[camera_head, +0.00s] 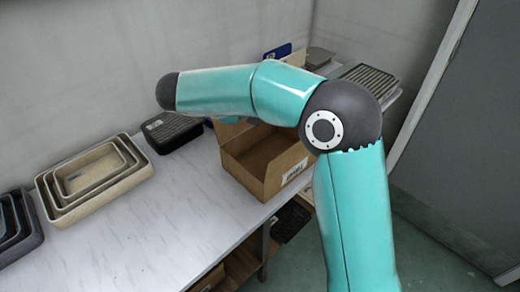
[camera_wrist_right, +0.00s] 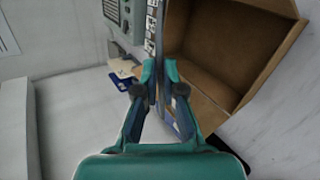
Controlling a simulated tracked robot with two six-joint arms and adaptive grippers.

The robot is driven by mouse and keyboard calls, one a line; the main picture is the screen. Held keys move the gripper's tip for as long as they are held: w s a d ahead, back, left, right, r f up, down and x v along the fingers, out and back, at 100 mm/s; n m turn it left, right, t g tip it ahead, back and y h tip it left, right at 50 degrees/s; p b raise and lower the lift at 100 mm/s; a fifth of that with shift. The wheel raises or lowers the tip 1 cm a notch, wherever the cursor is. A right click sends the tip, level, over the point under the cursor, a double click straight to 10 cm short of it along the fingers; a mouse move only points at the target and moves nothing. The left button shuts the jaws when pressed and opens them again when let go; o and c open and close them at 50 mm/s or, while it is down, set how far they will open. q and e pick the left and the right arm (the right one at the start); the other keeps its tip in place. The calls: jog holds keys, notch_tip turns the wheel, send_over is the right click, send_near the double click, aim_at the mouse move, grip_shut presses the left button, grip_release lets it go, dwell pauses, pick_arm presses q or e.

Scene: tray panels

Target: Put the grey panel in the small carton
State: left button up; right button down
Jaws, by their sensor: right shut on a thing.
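The small brown carton (camera_head: 270,165) stands open on the table in the head view, partly behind my right arm. In the right wrist view its open inside (camera_wrist_right: 225,45) is at the upper right. My right gripper (camera_wrist_right: 157,88) is shut on a thin grey panel (camera_wrist_right: 159,50), seen nearly edge-on. The panel is beside the carton's open side in that view; whether any of it is inside I cannot tell. My right arm hides this gripper and the panel in the head view. My left gripper is not in view.
Nested beige trays (camera_head: 52,212) and dark trays (camera_head: 8,240) stand at the left. A dark ribbed thing (camera_head: 170,130) lies left of the carton, another (camera_head: 372,80) at the back right. A blue thing (camera_head: 278,52) is near the wall. The front table surface is clear.

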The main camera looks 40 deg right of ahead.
notch_tip(320, 180, down, 13)
jog(key=shift+p, duration=0.3)
jog(key=c, duration=1.3)
grip_release()
jog(key=shift+a, duration=0.1)
jog(key=b+v, duration=0.1)
jog(key=v, duration=1.1)
jog(key=shift+b, duration=0.35)
